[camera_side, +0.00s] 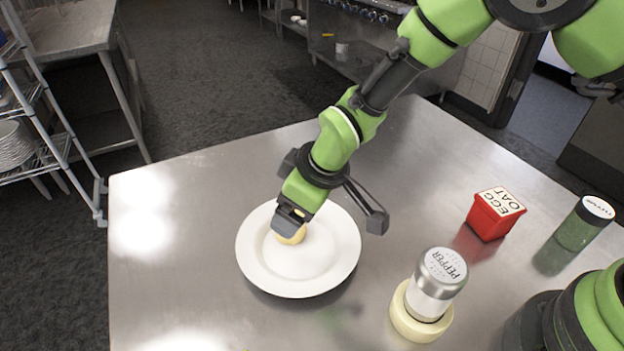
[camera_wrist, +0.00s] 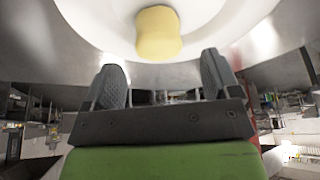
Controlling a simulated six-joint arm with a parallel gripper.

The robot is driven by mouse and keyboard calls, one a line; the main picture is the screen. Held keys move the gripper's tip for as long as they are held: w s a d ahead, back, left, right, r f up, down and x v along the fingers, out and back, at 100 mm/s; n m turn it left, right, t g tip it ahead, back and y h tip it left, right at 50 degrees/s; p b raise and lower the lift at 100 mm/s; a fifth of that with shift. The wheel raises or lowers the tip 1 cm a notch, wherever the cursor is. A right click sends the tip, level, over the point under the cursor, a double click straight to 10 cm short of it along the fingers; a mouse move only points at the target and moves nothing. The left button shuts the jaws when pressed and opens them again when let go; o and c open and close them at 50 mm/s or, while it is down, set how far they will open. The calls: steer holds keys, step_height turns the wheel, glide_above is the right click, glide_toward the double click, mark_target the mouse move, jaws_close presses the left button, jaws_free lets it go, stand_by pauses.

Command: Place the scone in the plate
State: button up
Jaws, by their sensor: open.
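The scone (camera_side: 291,236) is a small pale yellow lump lying on the white plate (camera_side: 265,265), left of the plate's middle. In the side view my gripper (camera_side: 290,222) hangs right above it and hides its upper part. In the wrist view the scone (camera_wrist: 158,33) shows beyond the fingertips, on the plate (camera_wrist: 215,20). My gripper (camera_wrist: 160,82) is open there, its two dark fingers apart with nothing between them.
A pepper shaker (camera_side: 436,285) stands on a pale round base at the front right. A red box (camera_side: 494,214) and a green jar (camera_side: 583,224) with a white lid stand farther right. The steel table (camera_side: 180,240) is bare left of the plate.

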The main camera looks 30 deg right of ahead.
steer(key=s+d+r+m+t, duration=0.1)
steer(key=s+d+r+m, duration=0.15)
steer(key=d+r, duration=0.55)
steer(key=s+d+r+m, duration=0.2)
steer(key=s+d+r, duration=0.15)
steer(key=r, duration=0.85)
steer(key=s+d+r+m+t, duration=0.1)
steer(key=s+d+r+m, duration=0.1)
steer(key=s, duration=0.5)
steer(key=s+d+r+m+t, duration=0.1)
steer(key=s+d+r+m, duration=0.2)
steer(key=s+d+m, duration=0.2)
steer(key=s, duration=0.3)
steer(key=shift+s+d+t+h, duration=0.15)
steer(key=shift+d+t+h, duration=0.15)
steer(key=shift+d+h, duration=0.1)
